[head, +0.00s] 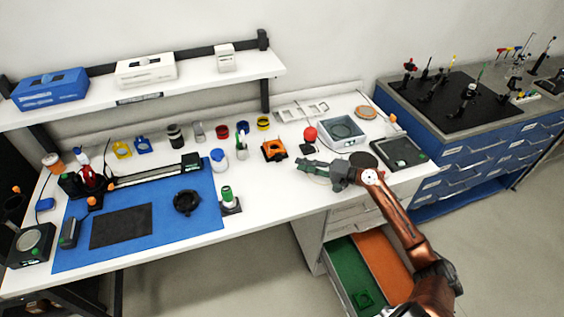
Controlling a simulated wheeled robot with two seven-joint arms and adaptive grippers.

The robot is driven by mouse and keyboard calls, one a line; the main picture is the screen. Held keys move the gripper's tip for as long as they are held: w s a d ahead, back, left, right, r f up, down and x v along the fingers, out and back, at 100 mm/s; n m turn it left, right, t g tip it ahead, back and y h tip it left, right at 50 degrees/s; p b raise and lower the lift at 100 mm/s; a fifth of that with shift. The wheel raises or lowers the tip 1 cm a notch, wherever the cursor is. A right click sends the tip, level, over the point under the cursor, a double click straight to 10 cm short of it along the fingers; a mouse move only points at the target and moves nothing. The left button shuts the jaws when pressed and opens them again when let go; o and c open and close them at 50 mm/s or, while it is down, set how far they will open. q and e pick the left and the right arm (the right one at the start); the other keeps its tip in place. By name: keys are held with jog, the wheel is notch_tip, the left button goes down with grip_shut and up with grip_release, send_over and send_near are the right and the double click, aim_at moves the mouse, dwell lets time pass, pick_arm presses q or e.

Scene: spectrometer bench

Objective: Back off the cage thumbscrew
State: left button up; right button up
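I cannot make out a thumbscrew for certain at this size. A black ring-shaped holder (187,202) lies on the blue mat (150,236). An orange and black fixture (274,150) stands on the white bench behind the mat's right side; I cannot tell which of the two, if either, is the cage. My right gripper (301,164) is over the bench, just right of and in front of the orange fixture, apart from it in the picture. Its fingers point left; whether they are open or shut is unclear, and no held thing shows. My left gripper is out of view.
A red-topped item (309,134) and a grey tray box (342,133) stand behind my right gripper. A green-topped post (227,197) stands at the mat's right edge. An open drawer (345,275) juts out below the bench.

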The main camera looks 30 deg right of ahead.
aim_at(286, 167)
jog(key=shift+f+x, duration=0.1)
jog(key=shift+x, duration=1.85)
jog(key=shift+f+x, duration=0.15)
jog(key=shift+x, duration=1.8)
jog(key=shift+d, duration=0.1)
jog(key=shift+c, duration=0.4)
grip_shut()
